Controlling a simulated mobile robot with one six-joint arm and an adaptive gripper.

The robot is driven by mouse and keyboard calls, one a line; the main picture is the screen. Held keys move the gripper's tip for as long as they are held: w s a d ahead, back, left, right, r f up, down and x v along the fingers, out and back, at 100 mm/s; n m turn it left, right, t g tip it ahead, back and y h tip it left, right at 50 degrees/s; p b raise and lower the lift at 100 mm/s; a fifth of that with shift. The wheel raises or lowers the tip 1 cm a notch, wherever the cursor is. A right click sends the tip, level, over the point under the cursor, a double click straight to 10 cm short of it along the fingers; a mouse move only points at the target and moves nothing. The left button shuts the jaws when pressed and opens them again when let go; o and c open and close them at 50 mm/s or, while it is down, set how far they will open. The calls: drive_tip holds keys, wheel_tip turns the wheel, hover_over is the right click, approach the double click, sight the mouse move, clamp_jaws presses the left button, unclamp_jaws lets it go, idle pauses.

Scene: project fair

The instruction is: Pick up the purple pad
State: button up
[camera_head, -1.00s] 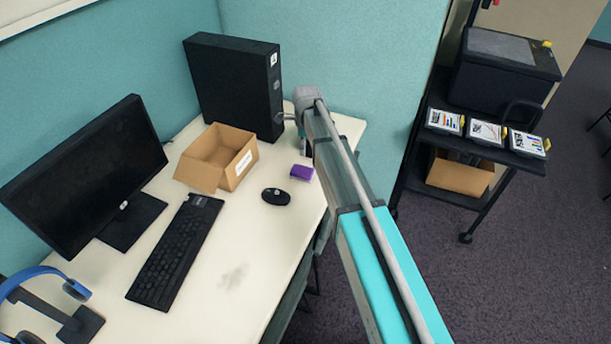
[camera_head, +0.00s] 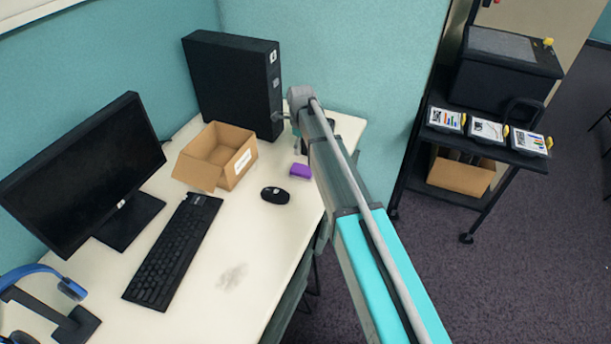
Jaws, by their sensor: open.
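The purple pad (camera_head: 300,171) lies on the white desk (camera_head: 262,232), to the right of the open cardboard box and just above the black mouse in the picture. My arm reaches in from the lower right over the desk. My gripper (camera_head: 297,147) is partly hidden behind my arm and shows small at the arm's far end. It is open, just above the pad in the picture, and apart from it. Nothing shows between its fingers.
The cardboard box (camera_head: 236,176), computer tower (camera_head: 235,85), mouse (camera_head: 275,195), keyboard (camera_head: 172,252), monitor (camera_head: 88,170) and blue headphones (camera_head: 70,288) are on the desk. A teal partition (camera_head: 350,60) stands behind. A black cart (camera_head: 480,152) is at right. The desk's front middle is clear.

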sight(302, 169)
drive_tip(key=shift+f+b, duration=3.25)
drive_tip(key=shift+f, duration=0.25)
drive_tip(key=shift+f, duration=0.1)
drive_tip(key=shift+s+d+f+b, duration=0.1)
drive_tip(key=shift+s+f+b, duration=0.05)
drive_tip(key=shift+f+b, duration=2.4)
drive_tip(key=shift+c, duration=0.3)
drive_tip(key=shift+r, duration=0.1)
drive_tip(key=c, duration=0.9)
drive_tip(key=shift+r, duration=0.15)
drive_tip(key=shift+c, duration=0.2)
wheel_tip(302, 169, up, 2)
drive_tip(key=shift+r+p, duration=0.1)
drive_tip(key=shift+p, duration=1.1)
drive_tip(key=s+d+r+p, duration=0.1)
drive_tip(key=s+r+p, duration=0.9)
drive_tip(key=s, duration=0.4)
drive_tip(key=shift+r+p, duration=0.25)
drive_tip(key=shift+p, duration=0.05)
